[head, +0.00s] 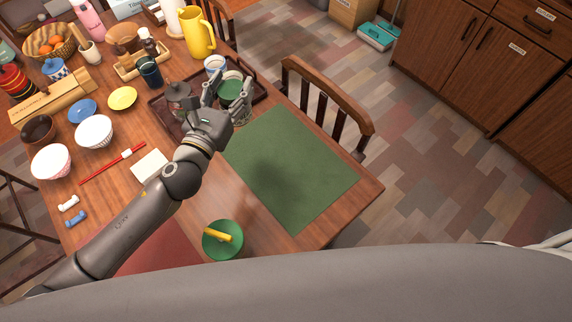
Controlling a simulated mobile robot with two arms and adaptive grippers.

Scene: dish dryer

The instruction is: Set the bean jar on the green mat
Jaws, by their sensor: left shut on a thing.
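The bean jar (231,87), as far as I can tell, is a round jar with a green top. My left gripper (227,97) is shut on it, with fingers on either side; the hand hides part of the jar. It appears over the dark tray's right part, beyond the mat's far left corner. The green mat (300,165) lies flat and bare on the table's right part, with a soft dark shadow on it. I cannot tell the jar's exact height above the table. My right gripper is not in view.
The dark tray (262,88) also holds a grey-lidded dark jar (178,98) and a white cup (214,65). A green round piece with a yellow bar (222,240) lies near the front edge. Bowls (94,131) crowd the left. A chair (325,105) stands by the table's far right edge.

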